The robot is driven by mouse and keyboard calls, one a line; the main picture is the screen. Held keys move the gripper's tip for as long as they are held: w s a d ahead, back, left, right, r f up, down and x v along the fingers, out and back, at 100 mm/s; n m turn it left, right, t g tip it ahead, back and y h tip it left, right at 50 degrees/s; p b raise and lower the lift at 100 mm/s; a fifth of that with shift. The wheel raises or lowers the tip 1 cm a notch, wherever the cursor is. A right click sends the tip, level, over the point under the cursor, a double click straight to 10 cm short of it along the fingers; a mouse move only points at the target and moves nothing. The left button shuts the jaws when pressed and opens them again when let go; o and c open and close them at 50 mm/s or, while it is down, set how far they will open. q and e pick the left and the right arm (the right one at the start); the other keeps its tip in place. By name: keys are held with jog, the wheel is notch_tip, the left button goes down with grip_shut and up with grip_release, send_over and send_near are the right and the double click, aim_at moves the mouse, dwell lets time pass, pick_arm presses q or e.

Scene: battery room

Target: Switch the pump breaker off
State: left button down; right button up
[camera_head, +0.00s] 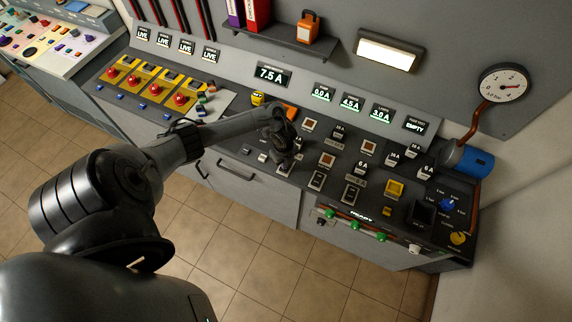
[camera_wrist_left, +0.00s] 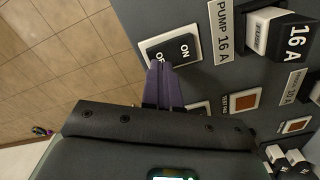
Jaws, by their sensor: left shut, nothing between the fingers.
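The pump breaker (camera_wrist_left: 172,52) is a black rocker marked ON and OFF in a white frame, beside a label reading PUMP 16 A (camera_wrist_left: 221,30). It shows in the left wrist view at the top. My left gripper (camera_wrist_left: 158,68) is shut and empty. Its purple fingertips are over the OFF end of the rocker and partly hide it; I cannot tell whether they touch it. In the head view the left gripper (camera_head: 283,163) is low over the console, and the rocker is hidden there. My right gripper is not in view.
A black and white 16 A block (camera_wrist_left: 280,32) stands beside the pump label. The console (camera_head: 245,136) carries several other rockers, fuse blocks and displays. A drawer handle (camera_head: 240,171) is on its front. Red buttons (camera_head: 181,99) are at the left. The tiled floor (camera_head: 250,260) in front is clear.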

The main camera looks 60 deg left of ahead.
pick_arm(q)
jog(key=shift+f+b, duration=0.8)
jog(key=shift+f, duration=0.2)
dwell(0.5)
jog(key=shift+r, duration=0.1)
jog(key=shift+r+p, duration=0.8)
jog(key=shift+p, duration=0.15)
notch_tip(320, 180, up, 5)
jog(key=p, duration=0.5)
jog(key=shift+r, duration=0.15)
